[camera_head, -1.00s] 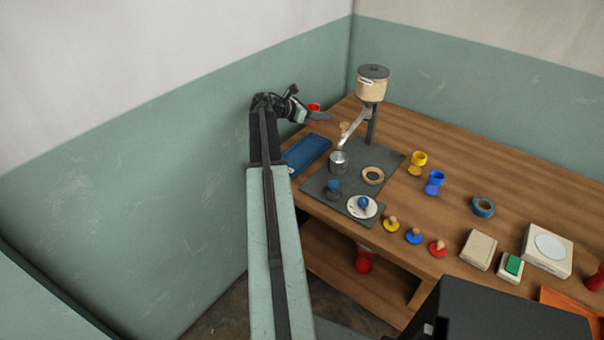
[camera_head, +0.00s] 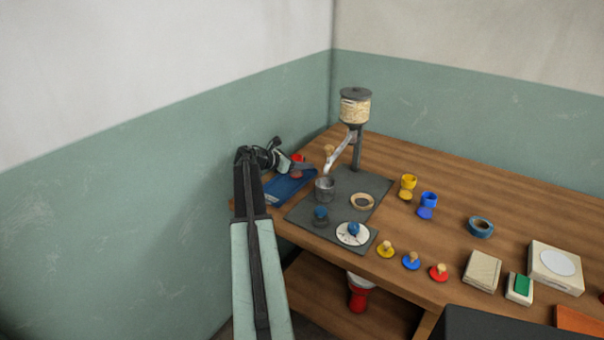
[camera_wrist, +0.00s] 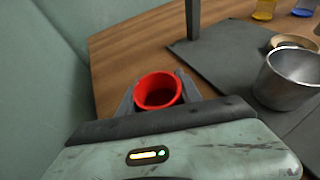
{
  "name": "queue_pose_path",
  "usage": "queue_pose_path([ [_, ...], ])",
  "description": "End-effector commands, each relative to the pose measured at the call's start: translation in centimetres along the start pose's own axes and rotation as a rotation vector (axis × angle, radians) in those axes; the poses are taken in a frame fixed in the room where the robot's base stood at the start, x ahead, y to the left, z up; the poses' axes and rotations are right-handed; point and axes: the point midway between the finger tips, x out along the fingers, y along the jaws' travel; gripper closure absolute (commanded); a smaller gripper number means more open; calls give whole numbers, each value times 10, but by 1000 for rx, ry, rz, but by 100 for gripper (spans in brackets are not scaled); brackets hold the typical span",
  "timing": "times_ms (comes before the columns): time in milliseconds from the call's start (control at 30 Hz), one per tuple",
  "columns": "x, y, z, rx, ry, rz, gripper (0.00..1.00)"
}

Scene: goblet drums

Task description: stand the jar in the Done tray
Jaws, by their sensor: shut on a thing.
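The jar is a red goblet-shaped cup (camera_head: 298,157), seen in the head view at the far left of the table. In the wrist view the jar (camera_wrist: 158,91) shows its open red mouth between my fingers. My gripper (camera_head: 297,166) is shut on the jar, and it also shows in the wrist view (camera_wrist: 158,103). The blue tray (camera_head: 279,197) lies under and in front of my gripper at the table's left edge. No lettering on it can be read. Whether the jar's foot touches the tray cannot be told.
A dark mat (camera_head: 300,212) right of the tray bears a metal cup (camera_head: 325,189) and a dispenser (camera_head: 355,108) on a post. Yellow (camera_head: 408,182) and blue (camera_head: 428,200) goblets stand farther right. The green wall (camera_head: 180,200) is close on the left.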

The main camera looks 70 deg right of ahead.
Motion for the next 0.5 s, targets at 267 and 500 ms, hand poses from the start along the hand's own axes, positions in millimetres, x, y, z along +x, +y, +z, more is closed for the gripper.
queue_pose_path([
  [267,2,0,-6,0,0,0,100],
  [500,4,0,-8,0,0,0,37],
])
